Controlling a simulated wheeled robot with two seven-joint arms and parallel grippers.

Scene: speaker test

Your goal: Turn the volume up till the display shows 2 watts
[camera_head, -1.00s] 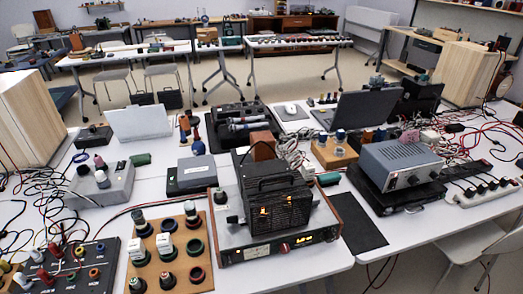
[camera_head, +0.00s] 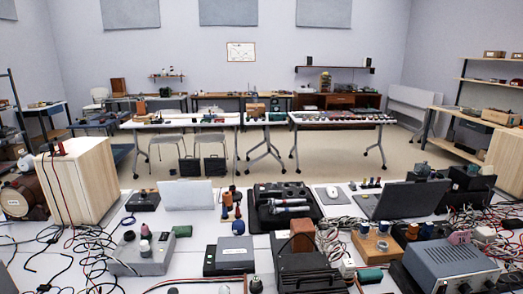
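The amplifier's black slotted cage (camera_head: 310,275) with a handle on top shows at the bottom edge, right of the middle. Its front panel, the lit display and the volume knob lie below the picture, so I cannot read any watts. A pale wooden speaker-like box (camera_head: 82,180) stands on the left of the bench, and another box (camera_head: 505,165) stands at the right edge. Neither of my grippers is in view.
A grey metal instrument (camera_head: 450,268) sits at the lower right. A laptop (camera_head: 402,198), a black tray (camera_head: 283,207), a grey box with knobs (camera_head: 145,252) and tangled cables crowd the bench. Tables and open floor (camera_head: 330,165) lie beyond.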

